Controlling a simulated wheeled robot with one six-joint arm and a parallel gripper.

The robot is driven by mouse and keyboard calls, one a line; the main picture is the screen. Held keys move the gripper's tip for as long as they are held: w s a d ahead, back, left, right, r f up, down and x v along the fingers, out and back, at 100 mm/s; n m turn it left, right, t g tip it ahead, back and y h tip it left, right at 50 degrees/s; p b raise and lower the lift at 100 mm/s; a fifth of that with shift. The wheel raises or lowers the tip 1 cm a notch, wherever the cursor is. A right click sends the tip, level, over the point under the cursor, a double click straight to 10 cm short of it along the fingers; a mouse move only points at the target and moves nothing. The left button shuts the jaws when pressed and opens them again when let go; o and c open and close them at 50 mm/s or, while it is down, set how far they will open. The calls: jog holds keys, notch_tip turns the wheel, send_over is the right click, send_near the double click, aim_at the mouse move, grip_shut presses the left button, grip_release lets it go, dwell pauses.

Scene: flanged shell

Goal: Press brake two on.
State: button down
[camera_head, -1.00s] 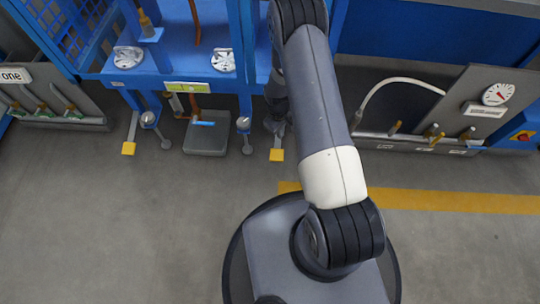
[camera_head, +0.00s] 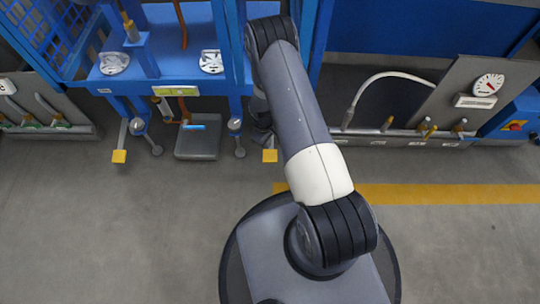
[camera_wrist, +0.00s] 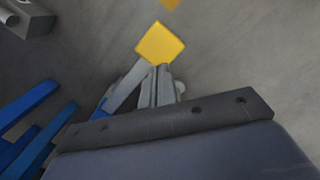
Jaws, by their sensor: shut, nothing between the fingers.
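Two yellow brake pedals hang on grey levers below the blue cart. The left pedal (camera_head: 119,156) is clear of my arm. The right pedal (camera_head: 270,155) is beside my arm; I see no label telling which is brake two. In the wrist view a yellow pedal (camera_wrist: 160,44) lies just beyond the fingertips, its grey lever (camera_wrist: 126,85) running down-left beside the fingers. My gripper (camera_wrist: 161,72) is shut and empty; I cannot tell if it touches the pedal. In the head view my arm mostly hides the gripper.
A grey box (camera_head: 198,142) sits on the floor between the pedals. Round-ended levers flank it. A panel with a gauge (camera_head: 488,85) and valves stands at right, a white hose (camera_head: 375,80) beside it. A yellow floor line (camera_head: 430,194) crosses open grey floor.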

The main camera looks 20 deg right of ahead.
aim_at(269, 154)
jog(key=shift+s+d+f+b, duration=0.1)
jog(key=shift+f+b, duration=0.5)
jog(key=shift+f, duration=0.85)
jog(key=shift+s+d+f+b, duration=0.1)
jog(key=shift+f+b, duration=0.5)
jog(key=shift+f, duration=0.8)
jog(key=shift+f, duration=0.15)
notch_tip(269, 154, down, 4)
jog(key=b, duration=0.4)
jog(key=shift+r+p, duration=0.3)
jog(key=shift+r, duration=0.15)
jog(key=shift+w+a+r+b, duration=0.25)
jog(key=shift+w+a+b, duration=0.1)
jog(key=shift+w+a, duration=0.2)
jog(key=shift+w+a+r+b, duration=0.25)
jog(key=shift+w+a+b, duration=0.15)
jog(key=shift+w, duration=0.2)
notch_tip(269, 154, up, 11)
jog(key=p, duration=0.4)
jog(key=shift+w+a+f, duration=0.15)
jog(key=shift+w+a, duration=0.2)
jog(key=shift+w, duration=0.05)
